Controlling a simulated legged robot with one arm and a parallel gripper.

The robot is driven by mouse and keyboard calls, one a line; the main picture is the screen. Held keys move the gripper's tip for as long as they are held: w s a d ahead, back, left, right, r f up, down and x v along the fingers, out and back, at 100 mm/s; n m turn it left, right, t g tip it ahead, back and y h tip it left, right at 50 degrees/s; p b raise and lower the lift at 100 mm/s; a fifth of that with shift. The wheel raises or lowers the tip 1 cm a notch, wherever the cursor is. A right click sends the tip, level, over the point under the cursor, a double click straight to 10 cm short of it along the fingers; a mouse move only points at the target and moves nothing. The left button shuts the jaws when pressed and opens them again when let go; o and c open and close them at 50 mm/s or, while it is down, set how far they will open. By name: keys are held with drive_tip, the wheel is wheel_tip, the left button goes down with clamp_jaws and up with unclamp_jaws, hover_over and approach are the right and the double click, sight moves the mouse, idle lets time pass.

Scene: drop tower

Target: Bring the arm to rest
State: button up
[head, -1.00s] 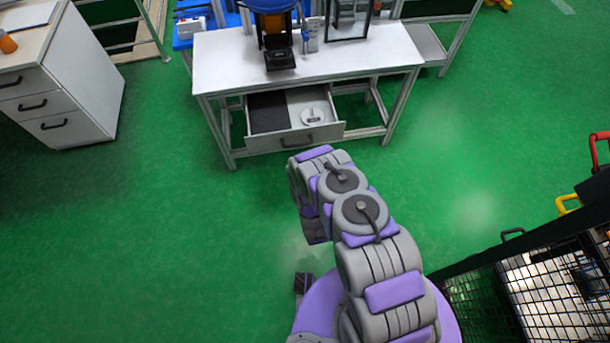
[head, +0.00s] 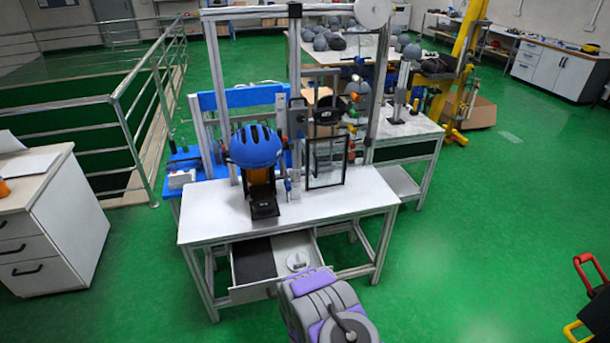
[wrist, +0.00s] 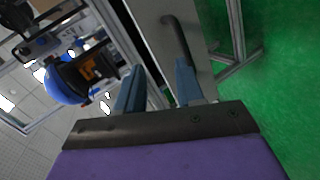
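My arm (head: 325,308), grey with purple pads, rises at the bottom middle of the head view, just in front of the workbench drawer. My gripper (wrist: 158,82) shows in the wrist view with its two blue-grey fingers apart and nothing held between them. The drawer (head: 255,290) under the white bench is pulled open, with a dark mat and a small round white device inside. A dark curved handle on a pale front (wrist: 178,35) lies beyond the fingertips in the wrist view; contact is not visible. The gripper is hidden in the head view.
The white bench (head: 340,200) carries a drop tower with a blue helmet (head: 256,147) and a black frame (head: 327,162). A cabinet (head: 60,235) stands left, with railings behind. A red-handled item (head: 590,272) is at the right edge.

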drive_tip(key=d+r+m+g+h, duration=0.1)
drive_tip(key=d+r+m+g, duration=0.25)
drive_tip(key=r, duration=0.65)
drive_tip(key=d+r+m+g+h, duration=0.1)
drive_tip(key=d+r+m+g, duration=0.2)
drive_tip(key=r, duration=0.7)
drive_tip(key=s+d+r+m+g, duration=0.1)
drive_tip(key=s+d+r+m, duration=0.15)
drive_tip(key=s+r, duration=0.35)
drive_tip(key=s+d+r+m+g, duration=0.2)
drive_tip(key=s+r+m, duration=0.1)
drive_tip(key=s+r, duration=0.3)
drive_tip(key=s+d+r+m+g, duration=0.1)
drive_tip(key=s+r, duration=0.3)
drive_tip(key=s, duration=0.6)
drive_tip(key=s+d+r+m+g, duration=0.2)
drive_tip(key=s+r, duration=0.2)
drive_tip(key=s, duration=0.6)
drive_tip(key=s+d+r+m+g, duration=0.2)
drive_tip(key=s+r, duration=0.3)
drive_tip(key=s, duration=0.5)
drive_tip(key=shift+d+m+h, duration=0.25)
drive_tip(key=shift+m+h, duration=0.05)
